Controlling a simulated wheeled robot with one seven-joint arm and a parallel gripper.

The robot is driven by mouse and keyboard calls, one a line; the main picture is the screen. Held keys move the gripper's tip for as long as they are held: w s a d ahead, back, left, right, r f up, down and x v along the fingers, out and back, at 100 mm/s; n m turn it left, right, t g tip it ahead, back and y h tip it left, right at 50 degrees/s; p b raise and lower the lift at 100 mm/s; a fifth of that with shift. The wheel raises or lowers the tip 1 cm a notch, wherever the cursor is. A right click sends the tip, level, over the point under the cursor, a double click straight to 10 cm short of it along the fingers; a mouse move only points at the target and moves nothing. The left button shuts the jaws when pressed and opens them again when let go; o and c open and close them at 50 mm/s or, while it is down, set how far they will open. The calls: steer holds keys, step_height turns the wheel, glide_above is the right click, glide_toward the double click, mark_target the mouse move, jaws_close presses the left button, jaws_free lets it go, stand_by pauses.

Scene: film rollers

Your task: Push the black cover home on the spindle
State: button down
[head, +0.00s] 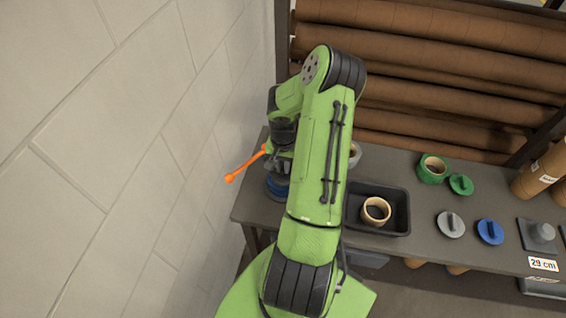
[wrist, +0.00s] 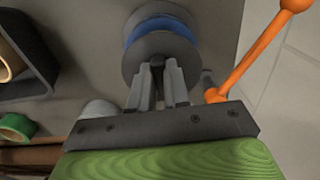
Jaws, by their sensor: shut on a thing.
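The black cover (wrist: 139,58) shows in the wrist view as a dark grey disc with a raised grip at its middle. My gripper (wrist: 158,70) is shut on that grip, a finger on each side. Beyond the cover is a blue roll (wrist: 160,26), with another grey disc (wrist: 150,9) behind it. In the head view the blue roll (head: 275,186) sits at the bench's left end, partly hidden by my arm. The spindle itself is hidden, and I cannot tell whether the cover is fully seated.
An orange lever (head: 243,164) juts left beside my gripper; it also shows in the wrist view (wrist: 255,52). A black tray (head: 400,212) holds a tan roll (head: 376,210). Green, grey and blue covers lie to the right. A wall (head: 130,150) stands left.

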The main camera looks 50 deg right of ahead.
steer(key=shift+f+b, duration=0.65)
steer(key=shift+f, duration=0.5)
steer(key=shift+f+b, duration=0.4)
steer(key=shift+b, duration=0.1)
stand_by(0.8)
stand_by(0.4)
steer(key=shift+c, duration=2.3)
jaws_free()
steer(key=shift+r, duration=0.1)
steer(key=shift+r+p, duration=2.45)
steer(key=shift+r, duration=0.95)
